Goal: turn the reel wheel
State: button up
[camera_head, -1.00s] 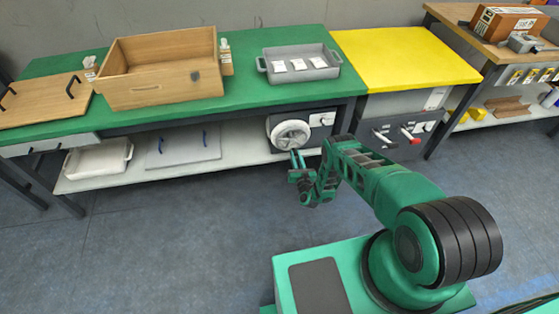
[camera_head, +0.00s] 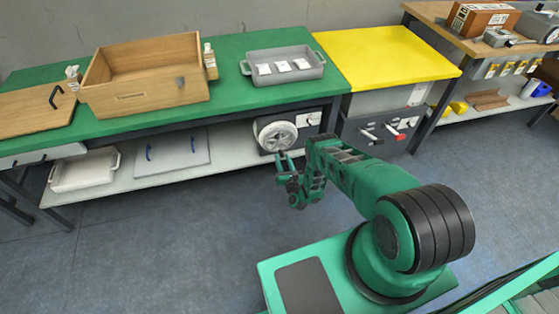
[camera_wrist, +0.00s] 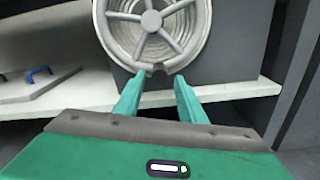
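The reel wheel (camera_head: 277,136) is a pale grey spoked wheel on the front of a dark grey box (camera_head: 311,121) under the green table. In the wrist view the reel wheel (camera_wrist: 124,32) fills the top middle, with its hub and spokes facing me. My gripper (camera_head: 282,160) is just below the wheel in the head view. In the wrist view my gripper (camera_wrist: 158,76) has its two green fingers apart, with the tips near the wheel's lower rim at a small notch. I cannot tell whether the tips touch the rim. Nothing else shows between the fingers.
The lower shelf (camera_head: 226,163) holds a white tray (camera_head: 84,170) and a grey panel with blue handles (camera_head: 171,154). A wooden box (camera_head: 150,91) and a grey tray (camera_head: 284,72) stand on the green table above. Levers (camera_head: 384,134) stick out at the right. The floor in front is clear.

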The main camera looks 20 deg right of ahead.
jog(key=shift+w+r, duration=0.15)
jog(key=s, duration=1)
jog(key=shift+s+a, duration=0.4)
